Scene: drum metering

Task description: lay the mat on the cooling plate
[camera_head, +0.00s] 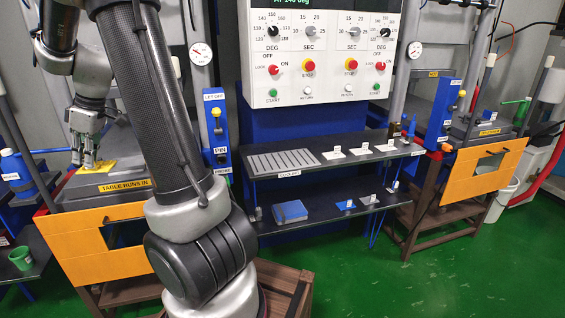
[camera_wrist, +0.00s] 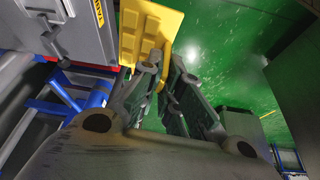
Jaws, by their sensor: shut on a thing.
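The yellow mat (camera_head: 97,167), with raised rectangular pads, is at the left press in the head view, over the dark grey table slab (camera_head: 84,191). My gripper (camera_head: 88,155) is shut on its edge from above. In the wrist view the mat (camera_wrist: 142,28) extends beyond the fingertips of my gripper (camera_wrist: 165,65). I cannot tell whether the mat touches the slab. The cooling plate (camera_head: 285,162) is a grey ribbed plate on the upper shelf at the centre, bare on top, with a label at its front edge.
White tagged pieces (camera_head: 360,149) stand right of the plate. The lower shelf (camera_head: 325,219) holds a blue block (camera_head: 290,211) and small tagged pieces. The control panel (camera_head: 320,50) hangs above the shelves. An orange guard (camera_head: 80,250) fronts the left press. A second press stands right.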

